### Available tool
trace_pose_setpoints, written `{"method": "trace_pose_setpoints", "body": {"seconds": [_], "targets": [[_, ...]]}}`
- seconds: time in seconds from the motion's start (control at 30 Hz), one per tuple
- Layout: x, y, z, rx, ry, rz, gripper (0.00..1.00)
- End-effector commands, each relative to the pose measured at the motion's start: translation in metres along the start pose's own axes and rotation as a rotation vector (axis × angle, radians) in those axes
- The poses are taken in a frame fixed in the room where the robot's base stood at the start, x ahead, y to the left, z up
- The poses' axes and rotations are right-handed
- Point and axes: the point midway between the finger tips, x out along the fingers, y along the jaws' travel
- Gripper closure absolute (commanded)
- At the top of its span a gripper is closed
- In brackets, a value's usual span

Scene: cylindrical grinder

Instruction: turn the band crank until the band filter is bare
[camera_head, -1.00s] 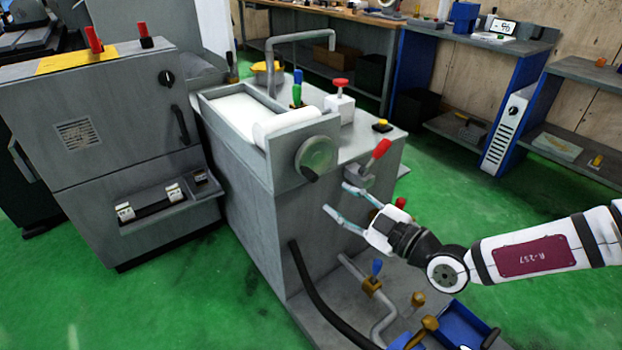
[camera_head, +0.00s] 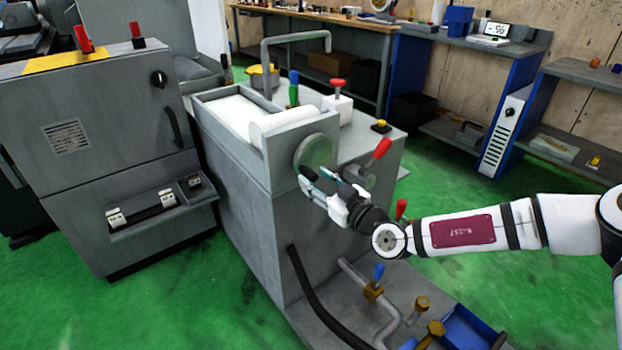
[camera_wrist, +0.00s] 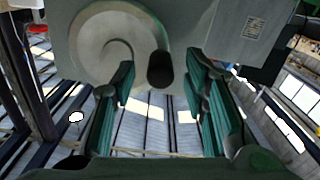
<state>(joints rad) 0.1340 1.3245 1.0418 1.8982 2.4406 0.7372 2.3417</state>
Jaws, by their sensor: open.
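The band crank is a grey-green disc (camera_head: 316,152) on the end of the band filter's trough. In the wrist view the disc (camera_wrist: 112,45) fills the upper left, and its dark knob (camera_wrist: 160,70) points at me between my fingers. My gripper (camera_head: 322,178) is open at the disc's lower edge; in the wrist view its fingers (camera_wrist: 160,85) stand on both sides of the knob, apart from it. The band filter (camera_head: 232,112) has a white band on its bed and a white roll (camera_head: 285,122) at the crank end.
A red-handled lever (camera_head: 378,152) stands just right of my gripper. A white block with a red knob (camera_head: 337,98) is on the tank top. Pipes with a blue-handled valve (camera_head: 376,280) and a black hose (camera_head: 312,300) are below.

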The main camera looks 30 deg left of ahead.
Motion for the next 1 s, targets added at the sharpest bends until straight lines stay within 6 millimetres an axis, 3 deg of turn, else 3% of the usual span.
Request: {"method": "trace_pose_setpoints", "body": {"seconds": [0.23, 0.57, 0.6, 0.77, 1.0], "targets": [[0.026, 0.000, 0.000, -0.001, 0.000, -0.001, 0.59], [0.030, 0.000, -0.001, 0.000, 0.000, 0.000, 0.59], [0.030, 0.000, -0.001, 0.000, 0.000, 0.000, 0.62], [0.030, 0.000, -0.001, -0.001, 0.000, 0.000, 0.98], [0.030, 0.000, 0.000, -0.005, 0.000, -0.001, 1.00]]}}
